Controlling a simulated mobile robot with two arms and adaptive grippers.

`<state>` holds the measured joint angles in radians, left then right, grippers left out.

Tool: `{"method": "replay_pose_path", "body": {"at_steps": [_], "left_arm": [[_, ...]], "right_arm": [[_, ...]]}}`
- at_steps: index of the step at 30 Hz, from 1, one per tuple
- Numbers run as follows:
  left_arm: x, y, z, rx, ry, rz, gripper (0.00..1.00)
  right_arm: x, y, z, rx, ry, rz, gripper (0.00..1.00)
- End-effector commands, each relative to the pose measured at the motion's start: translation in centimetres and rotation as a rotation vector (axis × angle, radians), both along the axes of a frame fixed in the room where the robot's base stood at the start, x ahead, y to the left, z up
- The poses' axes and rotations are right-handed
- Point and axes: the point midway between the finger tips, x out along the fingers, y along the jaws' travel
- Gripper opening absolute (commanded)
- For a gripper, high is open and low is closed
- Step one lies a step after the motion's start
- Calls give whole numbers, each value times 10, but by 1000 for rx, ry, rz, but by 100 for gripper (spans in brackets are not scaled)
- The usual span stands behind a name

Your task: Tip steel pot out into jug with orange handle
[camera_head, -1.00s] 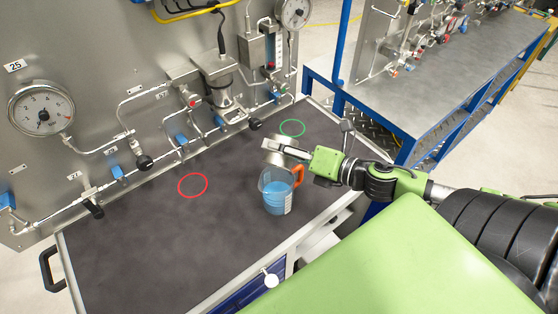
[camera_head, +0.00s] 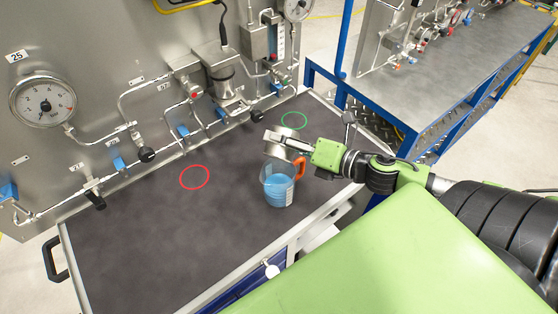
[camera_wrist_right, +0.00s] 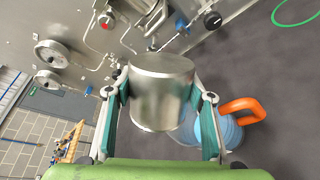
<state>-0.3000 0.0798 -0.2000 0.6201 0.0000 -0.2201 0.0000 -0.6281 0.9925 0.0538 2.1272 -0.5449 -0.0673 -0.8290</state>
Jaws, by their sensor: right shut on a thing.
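The steel pot (camera_head: 276,151) is a short shiny metal cylinder held above the jug in the head view. It also shows close up in the right wrist view (camera_wrist_right: 160,92). My right gripper (camera_head: 288,142) is shut on the pot, with a finger on either side. The pot looks tilted, but its contents cannot be seen. The clear jug with orange handle (camera_head: 277,190) stands upright on the dark bench just below the pot and holds blue liquid. Its orange handle (camera_wrist_right: 241,107) shows beyond the right finger in the right wrist view. My left gripper is not in view.
A red ring (camera_head: 195,178) and a green ring (camera_head: 294,120) mark the dark bench top (camera_head: 150,235). A steel gauge panel with pipes and valves runs along the back edge. The bench left of the jug is clear.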

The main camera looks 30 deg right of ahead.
Motion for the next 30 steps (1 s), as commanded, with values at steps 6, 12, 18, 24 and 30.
{"method": "replay_pose_path", "body": {"at_steps": [6,12,18,24,30], "left_arm": [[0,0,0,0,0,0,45],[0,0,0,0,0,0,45],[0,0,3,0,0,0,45],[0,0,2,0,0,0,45],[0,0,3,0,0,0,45]], "right_arm": [[0,0,0,0,-1,1,19],[0,0,0,2,1,0,19],[4,-5,-1,77,54,2,19],[4,-6,-2,101,67,2,19],[6,-9,-3,136,95,2,19]]}}
